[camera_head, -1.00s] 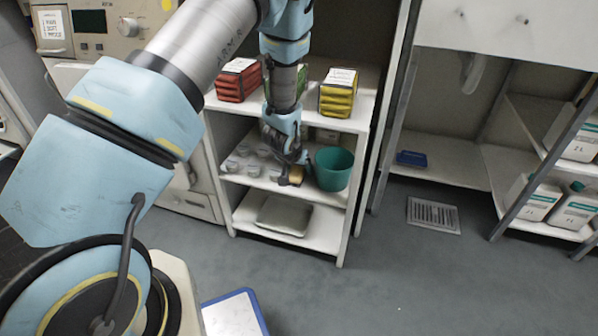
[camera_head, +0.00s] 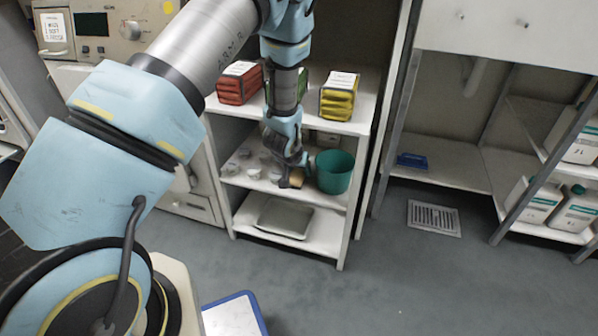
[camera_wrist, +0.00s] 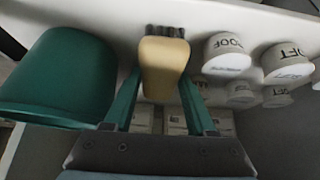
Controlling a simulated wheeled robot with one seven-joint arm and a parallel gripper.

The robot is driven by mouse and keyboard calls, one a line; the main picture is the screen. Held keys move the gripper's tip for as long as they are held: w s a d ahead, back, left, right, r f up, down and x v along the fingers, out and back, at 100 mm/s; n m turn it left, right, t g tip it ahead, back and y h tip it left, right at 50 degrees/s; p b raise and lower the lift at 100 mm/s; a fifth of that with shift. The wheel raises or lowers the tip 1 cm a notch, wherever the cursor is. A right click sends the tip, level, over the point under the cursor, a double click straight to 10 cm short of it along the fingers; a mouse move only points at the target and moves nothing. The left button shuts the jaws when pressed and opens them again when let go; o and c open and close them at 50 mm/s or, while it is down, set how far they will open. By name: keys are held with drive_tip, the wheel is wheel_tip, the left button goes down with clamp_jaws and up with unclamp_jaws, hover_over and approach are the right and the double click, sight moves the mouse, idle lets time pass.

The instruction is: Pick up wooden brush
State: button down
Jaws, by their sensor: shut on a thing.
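The wooden brush (camera_wrist: 163,66) has a tan body with dark bristles at its far end in the wrist view. It lies between the two green fingers of my gripper (camera_wrist: 160,95), which is shut on it. In the head view the brush (camera_head: 296,180) is a small tan patch at the tip of my gripper (camera_head: 290,182), over the middle shelf of the white rack, just left of the green bucket. The arm hides part of the brush there. I cannot tell whether the brush touches the shelf.
The green bucket (camera_head: 334,171) stands close beside the brush; it is also in the wrist view (camera_wrist: 62,78). Several white lidded tubs (camera_wrist: 227,52) stand on its other side. Red (camera_head: 240,83) and yellow (camera_head: 338,97) stacks sit on the shelf above. A tray (camera_head: 284,217) lies below.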

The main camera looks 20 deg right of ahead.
drive_tip(key=shift+r, duration=0.35)
drive_tip(key=s+a+p, duration=0.2)
drive_tip(key=s+a, duration=1)
drive_tip(key=s, duration=0.1)
drive_tip(key=shift+a, duration=0.15)
drive_tip(key=shift+s+f, duration=0.1)
